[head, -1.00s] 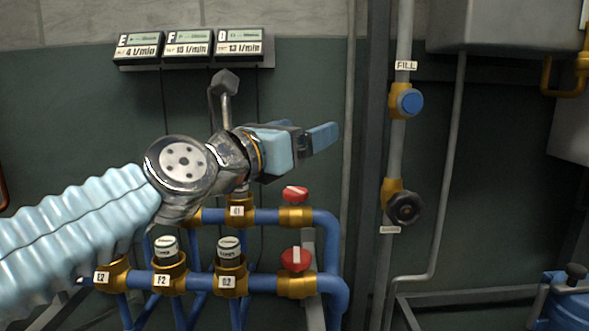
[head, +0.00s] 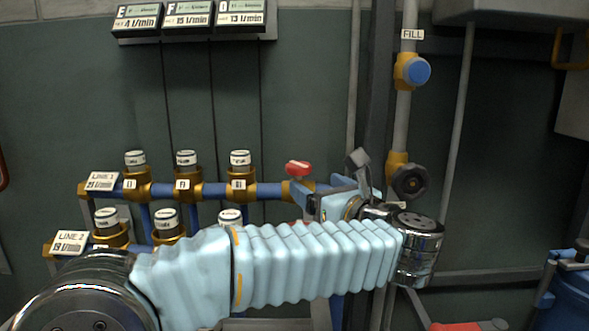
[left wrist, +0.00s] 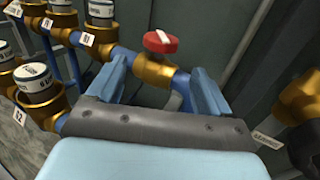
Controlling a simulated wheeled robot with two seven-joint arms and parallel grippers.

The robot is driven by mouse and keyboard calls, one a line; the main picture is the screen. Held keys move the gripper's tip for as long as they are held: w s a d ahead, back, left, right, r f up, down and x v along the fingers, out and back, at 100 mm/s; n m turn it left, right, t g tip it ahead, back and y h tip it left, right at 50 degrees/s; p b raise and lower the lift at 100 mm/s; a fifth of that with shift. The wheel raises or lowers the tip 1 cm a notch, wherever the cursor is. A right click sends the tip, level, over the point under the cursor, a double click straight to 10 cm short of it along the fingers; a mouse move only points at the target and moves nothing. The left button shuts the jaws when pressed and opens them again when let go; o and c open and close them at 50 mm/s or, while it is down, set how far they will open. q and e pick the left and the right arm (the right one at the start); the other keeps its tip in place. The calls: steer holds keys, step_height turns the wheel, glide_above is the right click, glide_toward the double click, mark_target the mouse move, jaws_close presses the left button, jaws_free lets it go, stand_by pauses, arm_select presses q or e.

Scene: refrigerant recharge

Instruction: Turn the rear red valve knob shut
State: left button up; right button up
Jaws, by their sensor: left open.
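The rear red valve knob (head: 298,168) sits on a brass valve at the right end of the upper blue pipe. It also shows in the left wrist view (left wrist: 160,41), just beyond and between the fingertips. My left gripper (head: 311,192) is open, just to the right of this valve and pointing left toward it. In the left wrist view its two blue fingers (left wrist: 158,78) are spread with nothing between them, and the knob appears apart from them. The front red knob is almost wholly hidden behind my left forearm in the head view. My right gripper is not in view.
The grey riser pipe with a blue FILL knob (head: 417,71) and a black knob (head: 410,181) stands close to the right of my gripper. Several white-capped valves (head: 186,158) line the pipes at left. Flow displays (head: 188,17) hang above. The wall area above the rear knob is clear.

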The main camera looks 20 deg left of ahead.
mark_target(300, 170)
arm_select(q)
steer(key=p+x, duration=0.2)
steer(key=x, duration=0.8)
steer(key=shift+w+a, duration=0.2)
steer(key=shift+w, duration=0.1)
steer(key=shift+c, duration=0.5)
steer(key=c, duration=0.9)
steer(key=shift+o, duration=0.2)
steer(key=m+t+h+b, duration=0.1)
steer(key=b, duration=0.1)
steer(key=m+t+h+b, duration=0.1)
steer(key=h+b, duration=0.1)
steer(key=m+t+h+b, duration=0.1)
steer(key=b, duration=0.1)
steer(key=shift+w+d+f+m+h+b, duration=0.1)
steer(key=shift+d+f+m+h+b, duration=0.05)
steer(key=shift+f+m+h+b, duration=0.2)
steer(key=m+h, duration=0.1)
steer(key=m+t+h+b, duration=0.1)
steer(key=h, duration=0.1)
steer(key=shift+d+r, duration=0.15)
steer(key=shift+r, duration=0.1)
steer(key=shift+w+d+r+m+t+h+b, duration=0.15)
steer(key=shift+m+h+b, duration=0.1)
steer(key=shift+m+h, duration=0.35)
steer(key=shift+s+d+f+m+t+h+b, duration=0.15)
steer(key=shift+m+h+b, duration=0.1)
steer(key=shift+h, duration=0.5)
steer(key=shift+w+r, duration=0.1)
